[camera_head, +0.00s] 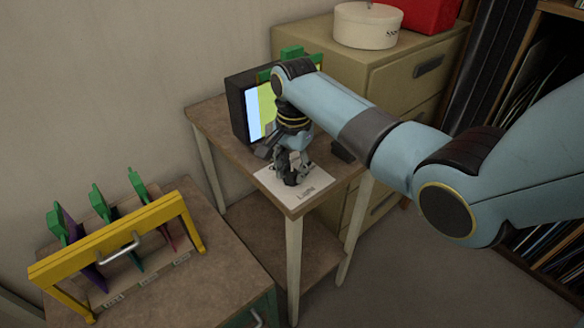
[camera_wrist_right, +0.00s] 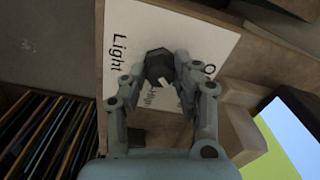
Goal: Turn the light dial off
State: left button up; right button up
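The light dial is a small dark faceted knob (camera_wrist_right: 158,66) on a white card (camera_wrist_right: 196,40) lettered "Light". In the head view the card (camera_head: 318,189) lies at the front of a small wooden table, and my gripper mostly hides the dial. My right gripper (camera_head: 292,180) points down over the card. In the right wrist view its two fingertips (camera_wrist_right: 160,66) are close against opposite sides of the dial, seemingly gripping it. Part of the lettering beside the dial is covered by a finger. My left gripper is in neither view.
A dark box with a lit blue and yellow-green panel (camera_head: 254,112) stands behind the card, close to my gripper. A yellow rack (camera_head: 120,240) with several green-handled panes stands at lower left. A drawer cabinet (camera_head: 395,95) with a round box (camera_head: 366,26) is behind.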

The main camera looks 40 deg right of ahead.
grip_shut()
jog(key=shift+r+n+p, duration=0.15)
jog(key=shift+n+p, duration=0.55)
jog(key=shift+p, duration=0.1)
jog(key=shift+n+p, duration=0.95)
jog(key=shift+n, duration=0.25)
jog(key=shift+n+p, duration=0.7)
jog(key=shift+n, duration=0.5)
jog(key=shift+n+p, duration=0.55)
jog(key=shift+n, duration=0.85)
